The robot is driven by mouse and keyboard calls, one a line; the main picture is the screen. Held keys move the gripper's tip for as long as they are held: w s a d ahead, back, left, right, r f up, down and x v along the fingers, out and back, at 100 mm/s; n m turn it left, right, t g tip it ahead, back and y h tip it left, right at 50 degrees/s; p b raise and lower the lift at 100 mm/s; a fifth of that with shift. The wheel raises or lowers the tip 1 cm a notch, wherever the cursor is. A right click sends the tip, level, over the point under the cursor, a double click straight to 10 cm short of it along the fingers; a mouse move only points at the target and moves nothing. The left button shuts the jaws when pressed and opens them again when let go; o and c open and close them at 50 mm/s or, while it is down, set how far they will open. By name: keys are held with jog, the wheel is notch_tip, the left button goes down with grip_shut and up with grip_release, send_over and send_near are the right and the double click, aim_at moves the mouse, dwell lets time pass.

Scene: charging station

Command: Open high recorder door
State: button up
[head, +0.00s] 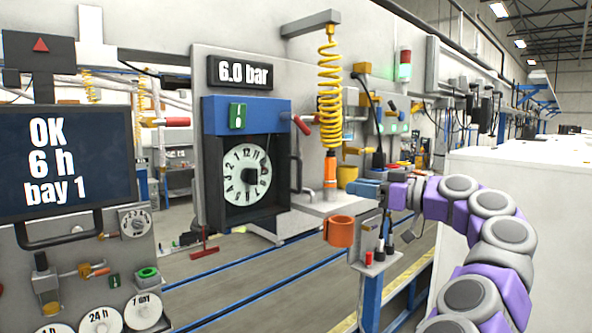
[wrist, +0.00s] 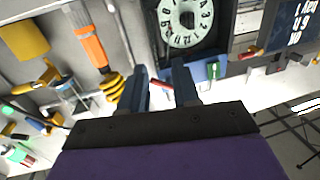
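The recorder is a dark case (head: 272,208) with a white clock-like dial (head: 247,175) and a blue top panel (head: 268,115) bearing a green tag (head: 237,116). A black loop handle (head: 296,172) is at its right side. I cannot tell whether its door is open or shut. The dial also shows at the top of the wrist view (wrist: 185,24). My gripper (head: 360,188) is in front and to the right of the recorder, apart from it. In the wrist view its two blue fingers (wrist: 161,70) stand apart with nothing between them.
A yellow coiled hose (head: 330,95) with an orange tool (head: 330,170) hangs between the recorder and my gripper in the picture. An orange cup holder (head: 339,231) sits below. A screen (head: 65,160) stands at left and a white block (head: 520,200) at right.

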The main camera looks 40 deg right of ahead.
aim_at(300, 178)
jog(key=p+x, duration=0.1)
jog(key=x, duration=0.4)
jog(key=d+p+x, duration=0.1)
jog(key=x, duration=0.4)
jog(key=p+x, duration=0.1)
jog(key=x, duration=0.5)
jog(key=shift+w+d, duration=0.3)
jog(key=shift+d, duration=0.05)
jog(key=shift+w+a+r, duration=0.2)
jog(key=shift+w+a, duration=0.05)
jog(key=shift+a, duration=0.3)
jog(key=shift+w+a+f, duration=0.1)
jog(key=shift+w+a, duration=0.25)
jog(key=shift+a, duration=0.2)
jog(key=shift+s, duration=0.15)
jog(key=shift+c, duration=0.7)
jog(key=shift+d, duration=0.4)
grip_shut()
jog(key=shift+a, duration=0.1)
